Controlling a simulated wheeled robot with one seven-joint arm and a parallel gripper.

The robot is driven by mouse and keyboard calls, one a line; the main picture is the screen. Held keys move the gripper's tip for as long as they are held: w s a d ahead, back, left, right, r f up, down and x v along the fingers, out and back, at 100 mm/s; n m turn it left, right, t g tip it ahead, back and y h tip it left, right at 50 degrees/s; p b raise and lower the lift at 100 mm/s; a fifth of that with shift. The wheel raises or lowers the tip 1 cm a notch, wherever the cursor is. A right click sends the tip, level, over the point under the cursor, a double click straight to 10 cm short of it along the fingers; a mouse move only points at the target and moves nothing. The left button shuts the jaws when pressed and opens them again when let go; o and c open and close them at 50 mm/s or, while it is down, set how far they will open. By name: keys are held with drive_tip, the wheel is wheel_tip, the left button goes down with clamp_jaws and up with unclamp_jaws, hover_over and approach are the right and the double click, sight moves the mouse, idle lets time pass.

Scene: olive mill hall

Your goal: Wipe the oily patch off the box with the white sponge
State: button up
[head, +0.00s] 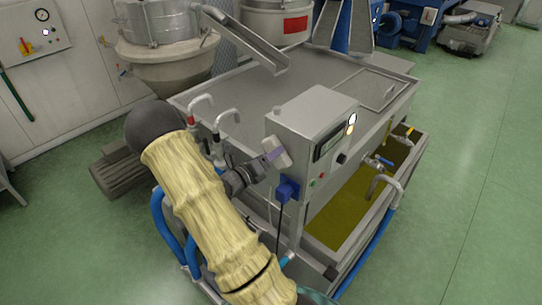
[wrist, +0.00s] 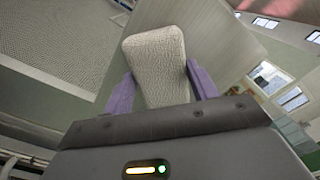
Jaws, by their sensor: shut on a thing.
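The box (head: 308,120) is a grey metal control box on the corner of the steel vat, with a display, a lit button and knobs on its right-hand face. My gripper (head: 270,156) is at the box's left side. Its purple fingers are shut on the white sponge (wrist: 158,62), which fills the space between them in the wrist view. In the head view the sponge (head: 277,151) is close against the box's left face; I cannot tell whether it touches. No oily patch can be made out on the box; the sponge and gripper hide part of that face.
A blue plug (head: 287,190) with a black cable sits low on the box. Two hooked pipes with red and black handles (head: 191,119) stand left of it. A metal chute (head: 245,42) hangs over the vat (head: 215,95). A trough of yellow-green oil (head: 340,215) lies to the right.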

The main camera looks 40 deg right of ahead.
sight(263, 147)
drive_tip(key=w+p, duration=0.1)
drive_tip(key=w, duration=0.3)
drive_tip(key=shift+a, duration=0.15)
drive_tip(key=shift+s, duration=0.1)
idle(0.3)
drive_tip(key=shift+a, duration=0.85)
drive_tip(key=shift+s+a+p, duration=0.15)
drive_tip(key=shift+a+p, duration=0.25)
drive_tip(key=shift+a, duration=0.65)
drive_tip(key=shift+s+a, duration=0.1)
drive_tip(key=shift+a, duration=1)
drive_tip(key=shift+p, duration=0.3)
